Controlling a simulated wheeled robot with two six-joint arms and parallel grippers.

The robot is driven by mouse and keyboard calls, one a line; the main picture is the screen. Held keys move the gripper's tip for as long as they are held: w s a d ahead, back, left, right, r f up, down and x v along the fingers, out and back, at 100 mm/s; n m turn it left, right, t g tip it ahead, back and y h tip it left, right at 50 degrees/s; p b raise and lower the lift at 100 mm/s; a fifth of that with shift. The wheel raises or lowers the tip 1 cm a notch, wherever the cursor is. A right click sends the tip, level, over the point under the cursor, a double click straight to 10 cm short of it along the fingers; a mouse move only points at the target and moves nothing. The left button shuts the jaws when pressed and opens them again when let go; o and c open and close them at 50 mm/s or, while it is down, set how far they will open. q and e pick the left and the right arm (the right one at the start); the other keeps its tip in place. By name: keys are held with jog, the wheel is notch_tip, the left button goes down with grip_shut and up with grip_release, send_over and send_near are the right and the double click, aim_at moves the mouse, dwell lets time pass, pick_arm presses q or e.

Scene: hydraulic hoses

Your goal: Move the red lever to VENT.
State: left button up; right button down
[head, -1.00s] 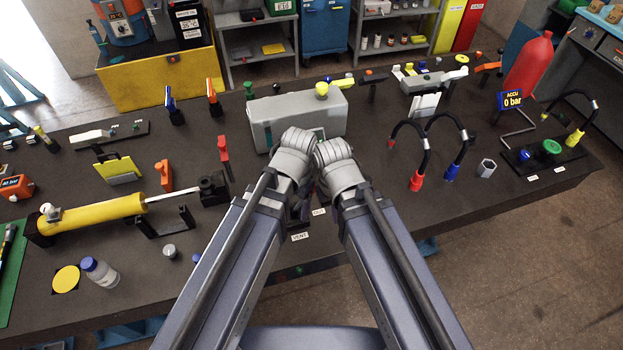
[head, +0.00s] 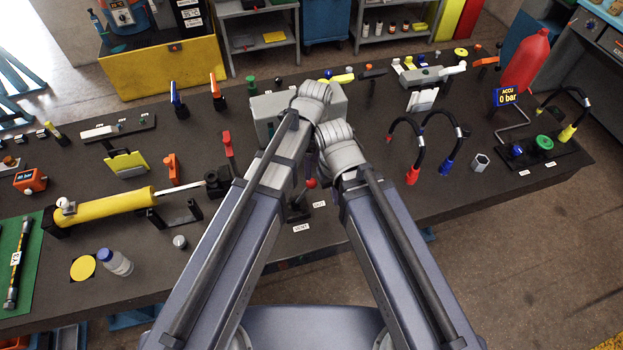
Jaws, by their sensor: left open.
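The red lever has a round red knob (head: 311,183) on a stem rising from a dark base. It shows in the gap between my two forearms, near the front edge of the bench. A white VENT label (head: 301,227) lies in front of it and an OUT label (head: 319,204) to its right. My left gripper (head: 309,170) is mostly hidden behind my wrists and forearms, close to the knob in the picture. It is open; I cannot tell whether it touches the lever. My right gripper is hidden behind its own wrist.
A grey tank (head: 265,112) stands behind my wrists. A red-handled valve (head: 227,143) and a yellow cylinder (head: 110,205) are to the left. Black hoses with red and blue ends (head: 412,176) stand to the right. The front right of the bench is fairly clear.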

aim_at(312, 180)
pick_arm(q)
jog(key=f+b, duration=0.4)
jog(key=f, duration=0.1)
jog(key=f+b, duration=0.2)
jog(key=b, duration=0.1)
jog(key=shift+s+a+f, duration=0.1)
jog(key=shift+s+f, duration=0.1)
jog(key=shift+s, duration=0.1)
grip_shut()
dwell(1.2)
